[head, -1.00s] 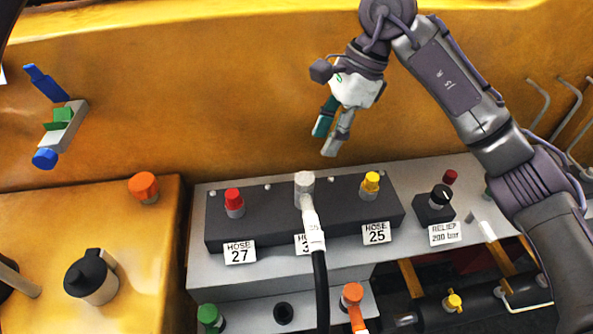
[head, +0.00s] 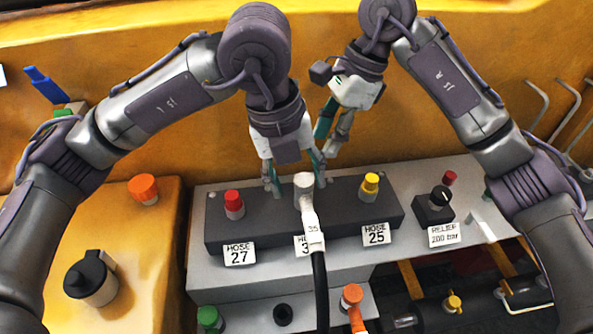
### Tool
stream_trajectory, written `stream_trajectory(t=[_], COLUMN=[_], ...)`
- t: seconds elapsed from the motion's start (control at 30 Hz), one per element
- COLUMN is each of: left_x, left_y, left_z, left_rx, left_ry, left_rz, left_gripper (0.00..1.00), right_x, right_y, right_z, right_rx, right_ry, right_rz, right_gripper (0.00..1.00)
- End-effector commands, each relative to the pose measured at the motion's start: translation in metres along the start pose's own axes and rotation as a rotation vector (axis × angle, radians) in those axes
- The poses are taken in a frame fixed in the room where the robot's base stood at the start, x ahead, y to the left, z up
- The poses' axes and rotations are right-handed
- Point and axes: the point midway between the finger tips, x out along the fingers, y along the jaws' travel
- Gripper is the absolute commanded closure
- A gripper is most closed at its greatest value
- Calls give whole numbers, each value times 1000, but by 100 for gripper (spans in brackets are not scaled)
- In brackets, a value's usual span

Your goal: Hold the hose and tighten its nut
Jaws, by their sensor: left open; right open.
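The black hose (head: 320,275) rises from below to a pale fitting and nut (head: 304,184) on the middle port of the dark manifold block (head: 350,213). A white tag (head: 313,235) wraps the hose and partly covers the middle port label. My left gripper (head: 297,186) is open, pointing down, just behind the nut. Its fingertips show on either side of the nut in the picture; I see no clear contact. My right gripper (head: 331,148) is open and empty above and behind the block, partly hidden by my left gripper.
A red cap (head: 234,203) and a yellow cap (head: 370,186) flank the nut, above labels for hose 27 and hose 25. An orange cap (head: 143,188) and a black-lidded canister (head: 91,278) are on the left.

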Motion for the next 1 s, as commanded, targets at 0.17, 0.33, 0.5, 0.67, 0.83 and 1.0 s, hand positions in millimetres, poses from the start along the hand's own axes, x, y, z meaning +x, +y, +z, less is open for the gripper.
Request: stream_trajectory(t=[0.17, 0.33, 0.5, 0.67, 0.83, 1.0], left_x=[23, 57, 90, 114, 130, 135], left_y=[1, 1, 0, 0, 0, 0], left_z=[-1, -1, -1, 0, 0, 0], left_rx=[0, 1, -1, -1, -2, -1], left_ry=[4, 5, 4, 2, 1, -1], left_rz=[4, 3, 2, 1, 0, -1], left_gripper=[44, 44, 44, 44, 44, 44], right_x=[0, 0, 0, 0, 0, 0], right_y=[0, 0, 0, 0, 0, 0], right_z=[0, 0, 0, 0, 0, 0], right_rx=[0, 0, 0, 0, 0, 0], right_ry=[0, 0, 0, 0, 0, 0], right_rz=[0, 0, 0, 0, 0, 0], right_gripper=[58, 58, 58, 58, 58, 58])
